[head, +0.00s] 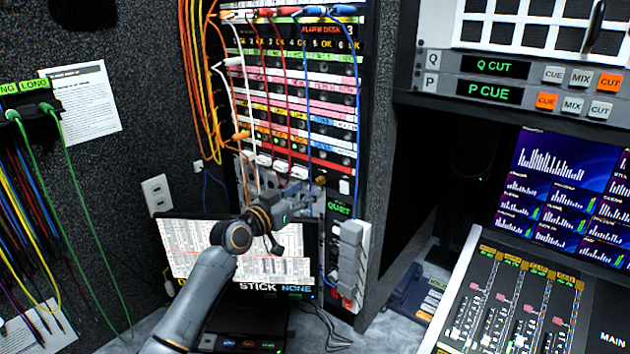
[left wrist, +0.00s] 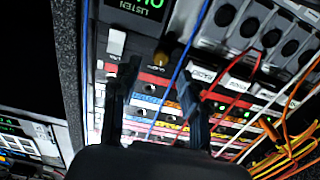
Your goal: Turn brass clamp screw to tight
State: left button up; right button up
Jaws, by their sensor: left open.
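The brass clamp screw (head: 320,181) is a small knob low on the equipment rack, just beyond my left gripper in the head view. In the left wrist view the brass screw (left wrist: 161,58) shows ahead, between the lines of the two fingers and near a blue cable. My left gripper (head: 300,194) reaches to the rack's lower front. In the left wrist view the gripper (left wrist: 157,82) has its dark fingers apart, with no object held between them. Any marking of the screw's turn is too small to read. My right gripper is not in view.
Red, white, blue and orange patch cables (head: 283,95) hang across the rack. A grey handset-like unit (head: 350,258) sits right of the gripper. A monitor (head: 180,245) stands behind my left arm. The fader desk (head: 505,310) is at the lower right.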

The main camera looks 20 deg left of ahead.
aim_at(318, 183)
pick_arm(q)
jog(key=shift+x, duration=2.4)
jog(key=shift+a, duration=0.1)
jog(key=shift+c, duration=0.3)
grip_shut()
